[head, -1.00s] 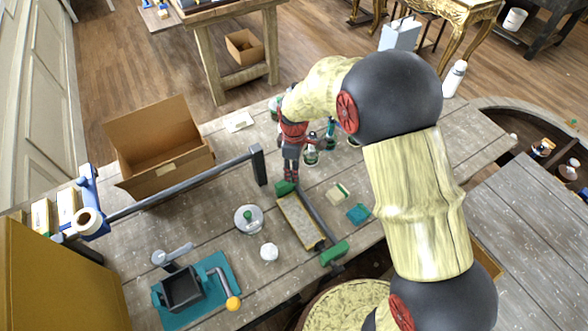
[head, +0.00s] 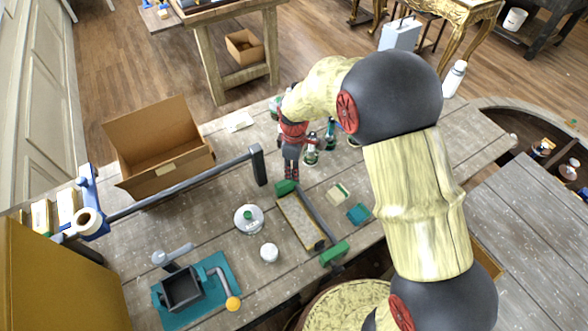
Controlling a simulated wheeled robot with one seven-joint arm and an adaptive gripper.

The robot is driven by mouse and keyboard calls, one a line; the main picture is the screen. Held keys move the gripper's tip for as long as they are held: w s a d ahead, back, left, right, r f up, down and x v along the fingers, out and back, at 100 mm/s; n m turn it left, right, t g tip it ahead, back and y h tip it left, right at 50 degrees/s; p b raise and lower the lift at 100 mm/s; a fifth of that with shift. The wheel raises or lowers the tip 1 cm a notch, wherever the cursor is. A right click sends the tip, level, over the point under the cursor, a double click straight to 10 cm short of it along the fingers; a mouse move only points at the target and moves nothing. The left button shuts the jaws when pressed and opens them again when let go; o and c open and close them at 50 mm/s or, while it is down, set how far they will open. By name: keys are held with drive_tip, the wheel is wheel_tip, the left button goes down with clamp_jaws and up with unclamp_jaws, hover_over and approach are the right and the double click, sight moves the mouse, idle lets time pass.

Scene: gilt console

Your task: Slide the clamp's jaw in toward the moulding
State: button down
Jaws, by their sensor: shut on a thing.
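The clamp lies on the grey plank bench with a dark bar (head: 316,216) and green jaws. One green jaw (head: 286,187) is at the far end of the moulding, and the other green jaw (head: 334,253) is at its near end. The moulding (head: 298,222) is a pale, dark-edged strip lying beside the bar, between the jaws. Any small gap between jaw and moulding is too small to tell. My gripper (head: 291,177) reaches down from above and is shut on the far green jaw. Its fingertips partly hide that jaw.
Several bottles (head: 311,155) stand close right of my gripper. A sponge (head: 338,194) and a teal block (head: 358,213) lie right of the clamp. A glass lidded jar (head: 248,219) and a white jar (head: 269,252) stand left. A cardboard box (head: 160,150) is further left.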

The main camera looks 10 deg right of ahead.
drive_tip(key=shift+s+d, duration=0.25)
drive_tip(key=shift+s, duration=0.4)
drive_tip(key=c, duration=1.6)
unclamp_jaws()
drive_tip(key=shift+o, duration=0.2)
wheel_tip(320, 180, up, 12)
